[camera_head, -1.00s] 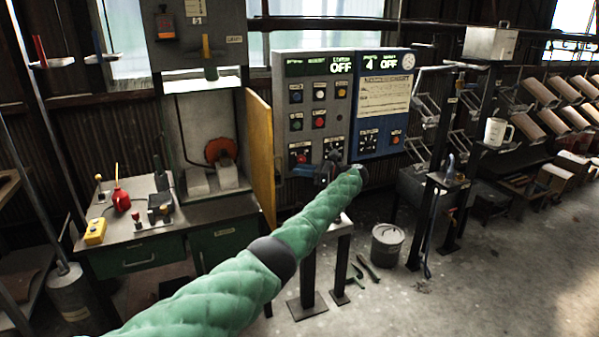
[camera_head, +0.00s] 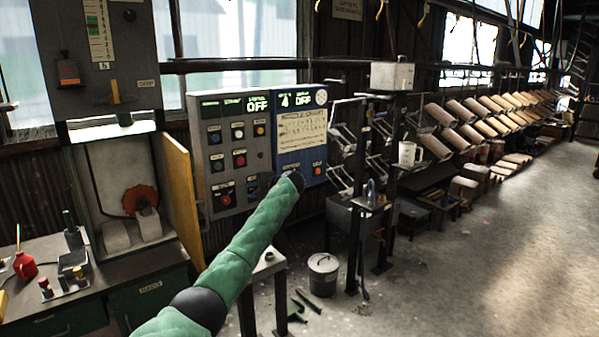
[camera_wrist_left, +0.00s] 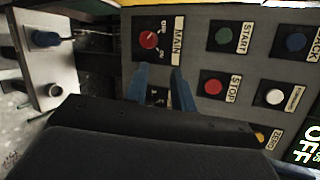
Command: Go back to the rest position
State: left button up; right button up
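The control panel has a grey section (camera_head: 223,150) and a blue section (camera_head: 303,160), with lit displays reading OFF. My left arm reaches up to the panel's lower part in the head view, and its wrist largely hides my left gripper (camera_head: 268,184). In the left wrist view, my left gripper's two blue fingers (camera_wrist_left: 158,76) stand apart with nothing held between them. They are in front of the grey panel face, near the red MAIN knob (camera_wrist_left: 149,40) and the red STOP button (camera_wrist_left: 213,87). I cannot tell whether they touch it. My right gripper is not in view.
A yellow door (camera_head: 180,190) stands left of the panel, beside a green workbench (camera_head: 150,292) with a red oil can (camera_head: 25,266). A metal bucket (camera_head: 323,275) and a dark post stand right of my arm. Open floor (camera_head: 470,270) lies to the right.

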pick_arm(q)
jog(key=s+d+f+n+t+h, duration=0.3)
jog(key=d+n+h, duration=0.1)
jog(key=d+h, duration=0.4)
jog(key=s+f+n+h, duration=0.1)
jog(key=s+f+h, duration=0.1)
jog(key=s+f, duration=0.7)
jog(key=s+f+n+h, duration=0.1)
jog(key=s+f+h, duration=0.1)
jog(key=s+f, duration=0.75)
jog(key=s+a+f+n+g, duration=0.1)
jog(key=s+a+f+g, duration=0.2)
jog(key=s+f, duration=1.3)
jog(key=s+a+f+n+g, duration=0.1)
jog(key=s+a+f+g, duration=0.15)
jog(key=s+f, duration=1.3)
jog(key=s+f+g, duration=0.1)
jog(key=s+f, duration=0.4)
jog(key=s, duration=0.4)
jog(key=s+a+f+g, duration=0.1)
jog(key=s+f, duration=0.4)
jog(key=s, duration=0.5)
jog(key=s+a+f+g, duration=0.1)
jog(key=s+f, duration=0.3)
jog(key=s, duration=0.5)
jog(key=shift+s+f+g+h, duration=0.3)
jog(key=shift+s+f+g, duration=0.1)
jog(key=shift+g, duration=0.05)
jog(key=shift+a, duration=0.15)
